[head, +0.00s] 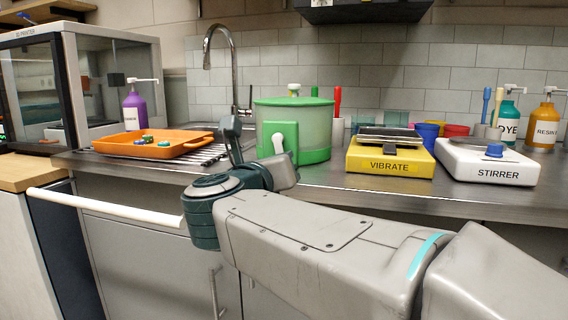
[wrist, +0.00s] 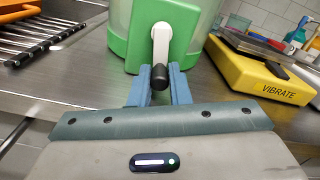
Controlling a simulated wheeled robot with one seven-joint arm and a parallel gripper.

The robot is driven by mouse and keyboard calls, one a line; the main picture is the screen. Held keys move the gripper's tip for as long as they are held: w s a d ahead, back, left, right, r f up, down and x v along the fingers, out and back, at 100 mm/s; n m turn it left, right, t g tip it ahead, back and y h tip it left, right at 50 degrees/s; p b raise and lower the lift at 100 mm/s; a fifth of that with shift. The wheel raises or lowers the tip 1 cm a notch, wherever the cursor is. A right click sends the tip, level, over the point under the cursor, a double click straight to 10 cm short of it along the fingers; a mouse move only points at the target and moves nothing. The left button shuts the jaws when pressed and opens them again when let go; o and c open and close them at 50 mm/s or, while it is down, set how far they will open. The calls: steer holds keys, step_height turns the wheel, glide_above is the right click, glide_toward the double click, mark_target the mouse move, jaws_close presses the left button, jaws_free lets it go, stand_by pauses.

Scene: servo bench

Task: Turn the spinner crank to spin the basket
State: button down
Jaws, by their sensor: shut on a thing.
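The spinner (head: 310,117) is a green and translucent round tub with a green lid, standing on the steel counter. On its front is a white crank arm (wrist: 161,45), which points downward and ends in a black knob (wrist: 159,77). The crank also shows in the head view (head: 277,142). My gripper (wrist: 159,84) is at the front of the spinner, its blue fingers on either side of the black knob and shut on it. In the head view my arm hides the fingertips. The basket inside the tub cannot be made out.
A yellow VIBRATE box (head: 390,157) and a white STIRRER box (head: 487,163) stand to the right. An orange tray (head: 150,150) and a wire rack (head: 213,152) lie to the left. A faucet (head: 233,75) rises behind. Bottles and cups line the back right.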

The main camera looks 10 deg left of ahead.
steer(key=shift+a+r, duration=0.1)
steer(key=shift+a, duration=0.05)
steer(key=c, duration=1.4)
jaws_free()
steer(key=shift+a, duration=0.1)
steer(key=shift+o, duration=0.2)
steer(key=s+p, duration=0.3)
steer(key=s, duration=1)
steer(key=shift+s+a, duration=0.35)
steer(key=shift+s, duration=0.05)
